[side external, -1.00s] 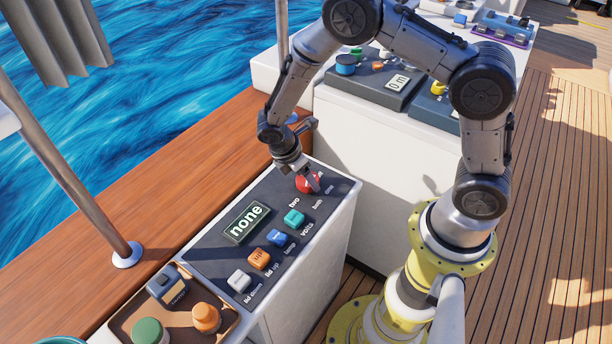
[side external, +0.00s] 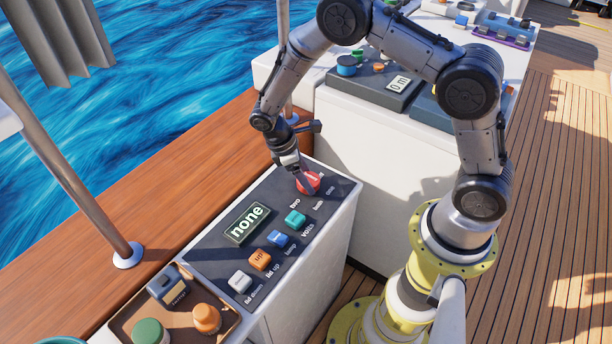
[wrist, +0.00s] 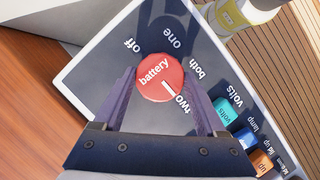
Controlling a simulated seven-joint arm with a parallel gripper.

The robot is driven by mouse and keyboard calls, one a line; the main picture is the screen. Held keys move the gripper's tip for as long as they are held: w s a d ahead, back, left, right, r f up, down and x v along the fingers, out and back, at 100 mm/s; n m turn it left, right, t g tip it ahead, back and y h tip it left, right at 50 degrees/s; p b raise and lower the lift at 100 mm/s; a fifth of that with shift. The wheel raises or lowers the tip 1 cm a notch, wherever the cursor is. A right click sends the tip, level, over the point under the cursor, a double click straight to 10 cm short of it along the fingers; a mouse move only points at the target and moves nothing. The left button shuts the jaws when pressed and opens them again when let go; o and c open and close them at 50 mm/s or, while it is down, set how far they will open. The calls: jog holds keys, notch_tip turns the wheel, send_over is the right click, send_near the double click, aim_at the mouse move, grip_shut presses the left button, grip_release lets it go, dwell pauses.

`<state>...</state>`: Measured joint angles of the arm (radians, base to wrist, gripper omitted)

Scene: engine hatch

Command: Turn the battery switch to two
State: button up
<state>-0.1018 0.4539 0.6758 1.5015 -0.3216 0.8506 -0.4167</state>
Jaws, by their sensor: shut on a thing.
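The battery switch is a round red knob (wrist: 158,74) marked "battery", on a dark panel with the labels off, one, both and two around it. Its white line points toward the label "two" (wrist: 182,103). In the side view the knob (side external: 308,181) is at the panel's far end, partly covered by my gripper (side external: 306,184). In the wrist view my gripper's two fingers (wrist: 160,78) stand on either side of the knob, shut on it. The panel's display (side external: 247,222) reads "none".
A teal volts button (side external: 295,218), a blue lamp button (side external: 277,238), an orange button (side external: 260,259) and a white button (side external: 239,281) line the same panel. A brown tray (side external: 183,323) with green and orange knobs lies nearer. Another console (side external: 380,92) stands behind.

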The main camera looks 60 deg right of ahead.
jog(key=shift+r, duration=0.1)
jog(key=o, duration=1.3)
jog(key=v, duration=1.3)
jog(key=shift+a+r, duration=0.1)
jog(key=shift+r, duration=0.3)
